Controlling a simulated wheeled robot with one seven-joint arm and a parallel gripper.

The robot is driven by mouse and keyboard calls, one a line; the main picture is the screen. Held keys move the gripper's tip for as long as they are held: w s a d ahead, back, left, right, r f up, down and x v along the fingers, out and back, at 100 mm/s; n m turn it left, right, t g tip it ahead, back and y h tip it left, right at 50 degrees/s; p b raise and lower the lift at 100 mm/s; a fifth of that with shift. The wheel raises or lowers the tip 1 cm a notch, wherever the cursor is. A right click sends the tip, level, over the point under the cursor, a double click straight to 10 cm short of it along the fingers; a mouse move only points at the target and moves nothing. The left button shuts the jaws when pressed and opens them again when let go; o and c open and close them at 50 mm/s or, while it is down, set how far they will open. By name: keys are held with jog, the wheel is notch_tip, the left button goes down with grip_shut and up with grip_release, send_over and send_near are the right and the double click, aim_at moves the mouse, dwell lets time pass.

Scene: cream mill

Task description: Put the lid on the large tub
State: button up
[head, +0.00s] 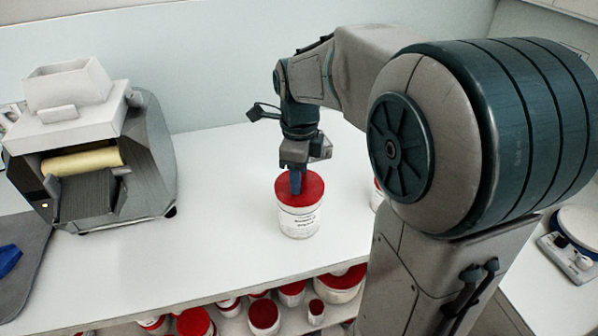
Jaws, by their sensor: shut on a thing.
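A white tub (299,222) with a printed label stands upright on the white worktop, near its front edge. A red lid (312,188) is at the tub's mouth and covers it from this view. I cannot tell whether it is pressed fully down or rests just on the rim. My gripper (296,184) points down over the lid, with its blue fingertips at the lid's middle. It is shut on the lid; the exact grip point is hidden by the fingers.
A grey machine with a cream roller (82,160) stands at the left. Another red-and-white tub (376,196) is mostly hidden behind my arm. Several red-lidded tubs (264,316) sit on a shelf below the worktop. A scale (568,258) is at the right. Worktop around the tub is clear.

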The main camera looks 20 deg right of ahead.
jog(key=shift+f, duration=0.15)
jog(key=o, duration=1.5)
jog(key=shift+r+p, duration=1.8)
jog(key=shift+r, duration=0.5)
jog(key=shift+c, duration=0.2)
grip_shut()
